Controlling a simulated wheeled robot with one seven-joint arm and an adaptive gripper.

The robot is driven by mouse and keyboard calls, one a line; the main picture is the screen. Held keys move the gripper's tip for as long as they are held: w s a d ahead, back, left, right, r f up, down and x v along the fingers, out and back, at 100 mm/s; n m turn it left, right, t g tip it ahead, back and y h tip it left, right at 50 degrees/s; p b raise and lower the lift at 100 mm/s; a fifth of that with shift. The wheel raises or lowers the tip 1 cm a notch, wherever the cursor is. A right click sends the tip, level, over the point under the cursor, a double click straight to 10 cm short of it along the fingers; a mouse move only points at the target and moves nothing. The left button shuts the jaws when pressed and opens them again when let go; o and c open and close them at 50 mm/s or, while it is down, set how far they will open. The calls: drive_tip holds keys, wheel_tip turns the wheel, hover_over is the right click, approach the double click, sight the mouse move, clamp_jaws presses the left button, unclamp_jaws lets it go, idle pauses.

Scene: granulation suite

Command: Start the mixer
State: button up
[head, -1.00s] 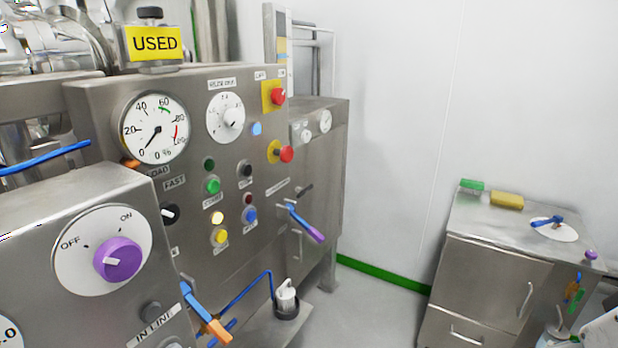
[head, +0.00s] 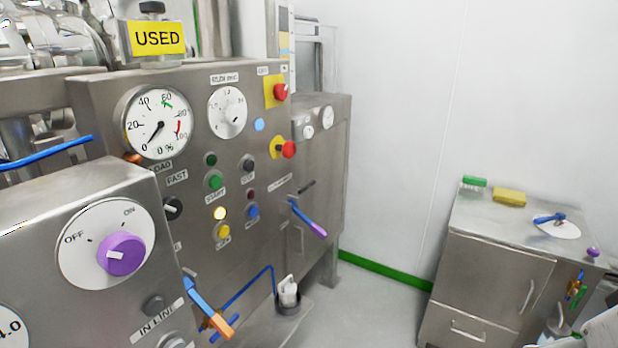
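The mixer's steel control panel (head: 110,100) fills the left and middle of the head view. Its green button (head: 215,182) is labelled START, with a dark green lamp (head: 211,159) above it. A black button (head: 247,165) sits to its right. A yellow button (head: 223,230) is below, under a lit pale lamp (head: 219,213). A blue button (head: 252,211) is beside it. The load dial (head: 158,122) has its needle low, near 0. Red knobs on yellow plates, upper (head: 280,91) and lower (head: 288,149), are at the right. My gripper is not in view.
A nearer steel box (head: 60,200) with a purple OFF/ON knob (head: 121,254) stands in front at left. Orange-tipped (head: 216,324) and purple-tipped (head: 309,220) blue handles stick out from the equipment. A steel cabinet (head: 495,270) stands at right. Floor between is clear.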

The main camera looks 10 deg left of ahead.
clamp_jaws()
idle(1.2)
